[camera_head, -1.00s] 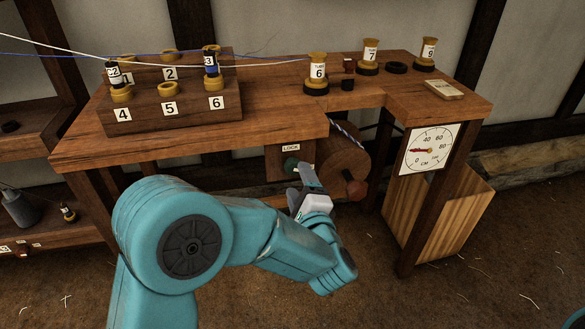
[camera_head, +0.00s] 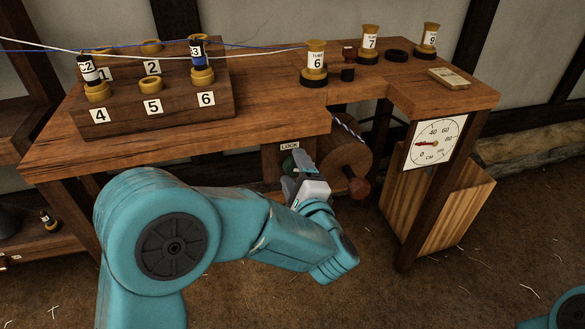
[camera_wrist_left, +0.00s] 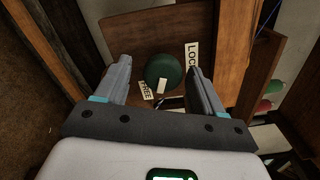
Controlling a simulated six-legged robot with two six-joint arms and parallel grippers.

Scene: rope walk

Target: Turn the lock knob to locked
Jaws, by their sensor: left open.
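The lock knob (camera_wrist_left: 164,71) is dark green and round, with a pale mark on its lower part, in the left wrist view. A FREE label (camera_wrist_left: 146,90) is at its lower left and a LOCK label (camera_wrist_left: 192,62) at its right. The pale mark lies between the two labels. My left gripper (camera_wrist_left: 161,77) is open, with one finger on each side of the knob; I cannot tell whether either touches it. In the head view the knob (camera_head: 289,167) is partly hidden behind my left gripper (camera_head: 301,170). My right gripper is not in view.
The wooden bench (camera_head: 260,97) overhangs the knob's panel. A wooden reel (camera_head: 346,158) with a red knob (camera_head: 359,189) is close on the right. A dial (camera_head: 434,143) is on the bench's right leg. Numbered tubes stand on top.

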